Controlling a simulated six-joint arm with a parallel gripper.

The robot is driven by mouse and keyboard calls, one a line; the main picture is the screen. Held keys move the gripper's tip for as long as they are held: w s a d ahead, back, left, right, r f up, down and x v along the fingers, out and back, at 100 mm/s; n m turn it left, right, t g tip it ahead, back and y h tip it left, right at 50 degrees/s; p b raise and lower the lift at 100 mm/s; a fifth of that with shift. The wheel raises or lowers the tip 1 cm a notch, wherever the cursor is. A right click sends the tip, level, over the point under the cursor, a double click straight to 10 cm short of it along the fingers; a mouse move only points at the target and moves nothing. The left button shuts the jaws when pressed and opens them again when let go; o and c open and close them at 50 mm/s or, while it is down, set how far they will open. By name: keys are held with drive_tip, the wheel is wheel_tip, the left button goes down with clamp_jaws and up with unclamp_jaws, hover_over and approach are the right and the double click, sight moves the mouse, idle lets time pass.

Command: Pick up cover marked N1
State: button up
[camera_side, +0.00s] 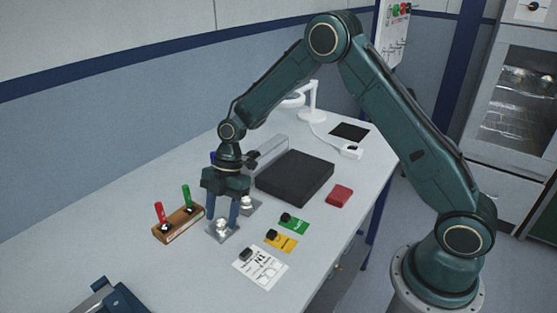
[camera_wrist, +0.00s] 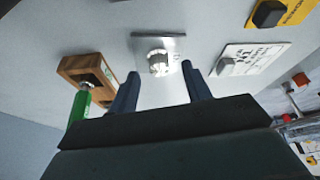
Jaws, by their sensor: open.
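A white card marked N1 (camera_side: 262,270) lies flat on the table at the front, with a small dark block (camera_side: 246,254) at its upper left corner. The card also shows in the wrist view (camera_wrist: 252,57), with the dark block (camera_wrist: 226,66) at its left end. Which of the two is the cover, I cannot tell. My gripper (camera_side: 221,211) points down, open, over a silver part on a square plate (camera_side: 222,232), left of the N1 card. In the wrist view the part (camera_wrist: 159,62) shows between my fingertips (camera_wrist: 161,75); contact is unclear.
A yellow card (camera_side: 281,243) and a green card (camera_side: 295,224), each with a dark block, lie behind the N1 card. A wooden block (camera_side: 180,230) with red and green handled tools stands left.

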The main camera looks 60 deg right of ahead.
drive_tip(key=shift+a+f, duration=0.2)
drive_tip(key=shift+f, duration=0.3)
drive_tip(key=shift+c, duration=0.2)
clamp_jaws()
